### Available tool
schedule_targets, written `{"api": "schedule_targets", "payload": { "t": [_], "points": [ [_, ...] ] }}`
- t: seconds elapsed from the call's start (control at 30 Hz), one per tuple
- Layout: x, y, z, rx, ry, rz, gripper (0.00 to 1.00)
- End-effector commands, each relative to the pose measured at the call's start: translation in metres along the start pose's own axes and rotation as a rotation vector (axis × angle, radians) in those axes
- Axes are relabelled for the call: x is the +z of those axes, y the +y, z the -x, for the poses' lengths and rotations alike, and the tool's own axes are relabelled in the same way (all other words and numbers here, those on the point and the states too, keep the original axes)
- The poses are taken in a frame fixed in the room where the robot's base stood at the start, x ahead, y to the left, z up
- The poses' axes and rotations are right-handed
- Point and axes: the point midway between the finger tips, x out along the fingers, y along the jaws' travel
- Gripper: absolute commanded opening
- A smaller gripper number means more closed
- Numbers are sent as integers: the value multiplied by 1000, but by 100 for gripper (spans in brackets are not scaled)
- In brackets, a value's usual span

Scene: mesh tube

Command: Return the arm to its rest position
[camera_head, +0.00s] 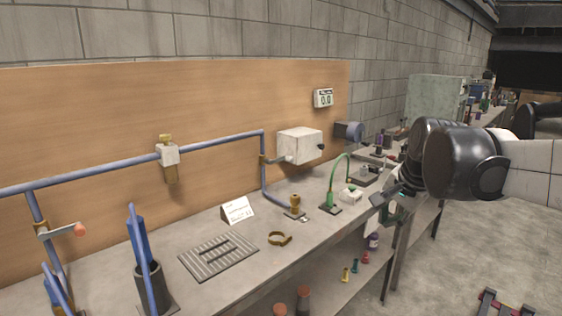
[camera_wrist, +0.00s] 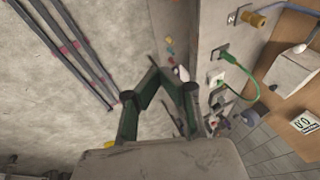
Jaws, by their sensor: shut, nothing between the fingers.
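My arm (camera_head: 465,165) reaches in from the right in the head view, out past the bench's front edge. My gripper (camera_head: 381,203) is small and partly dark there, near the front edge of the bench. In the wrist view my gripper (camera_wrist: 162,71) has its two green-grey fingers bent inward, with their tips together and nothing held between them. I cannot tell from the head view how far it is from the bench edge.
The bench (camera_head: 210,285) carries a green hose stand (camera_head: 331,200), a brass ring clamp (camera_head: 279,239), a slotted plate (camera_head: 218,256) and a dark tube holder (camera_head: 150,285). Blue pipe (camera_head: 215,142) runs along the wooden backboard. Open floor (camera_head: 480,245) lies at right.

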Motion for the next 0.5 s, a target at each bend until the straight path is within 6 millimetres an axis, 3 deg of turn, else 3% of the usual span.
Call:
{"api": "schedule_targets", "payload": {
  "t": [0.2, 0.5],
  "points": [
    [54, 38, 20, -13, 41, 244, 0],
    [121, 95, 27, -21, 103, 584, 0]
  ]
}}
